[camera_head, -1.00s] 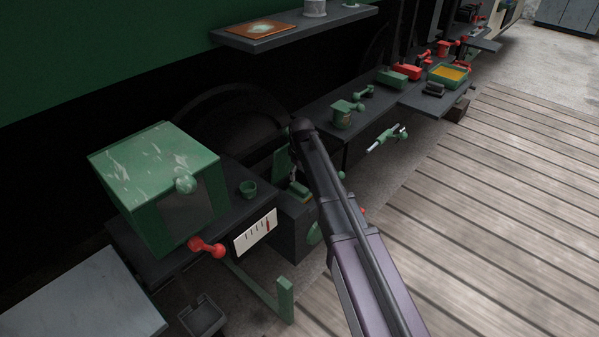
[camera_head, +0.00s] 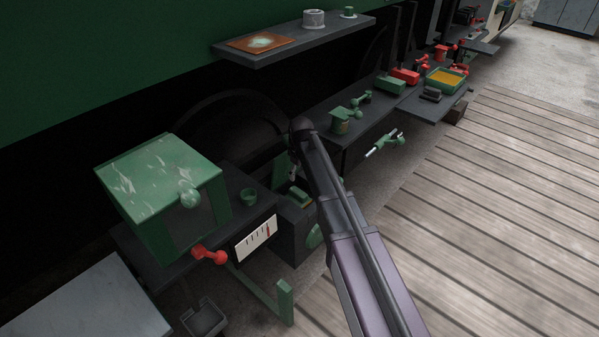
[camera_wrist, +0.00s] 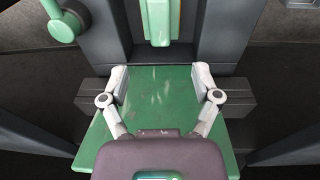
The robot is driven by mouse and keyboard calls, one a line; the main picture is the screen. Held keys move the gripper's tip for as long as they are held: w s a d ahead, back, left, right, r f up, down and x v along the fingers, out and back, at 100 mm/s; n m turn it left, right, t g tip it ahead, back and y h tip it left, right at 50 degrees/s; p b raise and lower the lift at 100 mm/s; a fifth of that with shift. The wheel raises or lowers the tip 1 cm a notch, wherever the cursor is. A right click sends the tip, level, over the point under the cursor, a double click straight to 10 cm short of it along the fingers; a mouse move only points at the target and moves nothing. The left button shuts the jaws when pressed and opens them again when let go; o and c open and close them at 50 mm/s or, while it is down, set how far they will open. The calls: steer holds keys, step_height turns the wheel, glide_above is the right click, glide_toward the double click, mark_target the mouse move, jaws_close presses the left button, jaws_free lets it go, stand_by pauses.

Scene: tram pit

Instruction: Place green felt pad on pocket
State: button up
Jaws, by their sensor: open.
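My gripper (camera_wrist: 160,72) is open, its two pale fingers spread over a worn green plate (camera_wrist: 160,100) in the wrist view. Nothing shows between the fingertips except that plate. A small green piece with a pale strip (camera_wrist: 160,20) lies beyond the fingertips, between dark walls. It may be the felt pad; I cannot tell for sure. In the head view a small green piece (camera_head: 299,197) shows in a dark box (camera_head: 296,230) beside my arm. Which recess is the pocket is not clear. My arm hides most of the gripper in the head view.
A shelf (camera_head: 300,38) hangs above. A bench (camera_head: 345,118) with several tools runs rightward. The plank floor (camera_head: 500,190) is clear.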

steer(key=shift+d, duration=0.1)
stand_by(0.3)
steer(key=s+d+m+g, duration=0.1)
steer(key=s+d+m, duration=0.9)
steer(key=s+d, duration=1.2)
steer(key=s, duration=0.2)
steer(key=shift+s+d, duration=0.2)
steer(key=shift+s, duration=0.15)
